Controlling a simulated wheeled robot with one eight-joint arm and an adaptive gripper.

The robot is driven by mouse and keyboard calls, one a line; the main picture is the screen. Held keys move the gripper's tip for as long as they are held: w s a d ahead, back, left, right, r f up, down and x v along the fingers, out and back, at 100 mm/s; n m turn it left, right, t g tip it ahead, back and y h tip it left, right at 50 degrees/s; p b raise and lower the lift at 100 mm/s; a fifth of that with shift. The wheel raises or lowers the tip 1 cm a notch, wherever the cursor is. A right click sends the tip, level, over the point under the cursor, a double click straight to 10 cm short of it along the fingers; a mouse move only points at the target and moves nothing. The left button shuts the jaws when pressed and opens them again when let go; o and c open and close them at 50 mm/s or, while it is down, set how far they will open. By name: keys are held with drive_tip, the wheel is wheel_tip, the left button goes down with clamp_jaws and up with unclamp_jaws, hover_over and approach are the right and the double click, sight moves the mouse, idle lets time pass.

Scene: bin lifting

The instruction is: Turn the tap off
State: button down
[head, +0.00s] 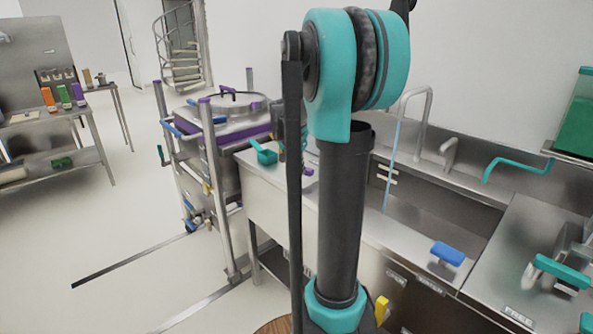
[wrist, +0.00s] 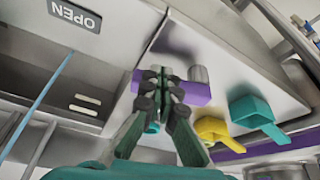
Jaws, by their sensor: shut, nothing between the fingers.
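The grey gooseneck tap (head: 428,95) stands at the back of the metal sink. A thin blue stream of water (head: 393,160) falls from it into the basin, and the stream also shows in the wrist view (wrist: 38,108). A blue handle (head: 448,253) sits on the counter's front edge near signs reading OPEN and WATER. In the wrist view my gripper (wrist: 160,82) is shut and empty, in front of a purple block (wrist: 198,92). I cannot tell whether they touch. My arm hides the gripper's fingertips in the head view.
A teal scoop (wrist: 252,112) and a yellow scoop (wrist: 212,130) lie beside the purple block. A metal vat (head: 225,115) with a purple-capped frame stands left of the counter. Shelving (head: 50,130) is at far left. Open floor (head: 90,225) lies at left.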

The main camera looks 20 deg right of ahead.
drive_tip(key=d+n, duration=0.1)
drive_tip(key=n, duration=0.1)
drive_tip(key=w+d+n+t+y, duration=0.1)
drive_tip(key=d+n, duration=0.1)
drive_tip(key=shift+n, duration=0.3)
drive_tip(key=w+d+n+y, duration=0.1)
drive_tip(key=n, duration=0.2)
drive_tip(key=shift+w+d+n+t+y, duration=0.3)
drive_tip(key=shift+w+d+y, duration=0.05)
drive_tip(key=shift+y, duration=0.05)
drive_tip(key=w+n, duration=0.1)
drive_tip(key=n, duration=0.1)
drive_tip(key=w+d+n+y, duration=0.1)
drive_tip(key=n, duration=0.1)
drive_tip(key=shift+w+d, duration=0.1)
drive_tip(key=shift+w, duration=0.1)
drive_tip(key=shift+w+d, duration=0.1)
drive_tip(key=shift+w, duration=0.75)
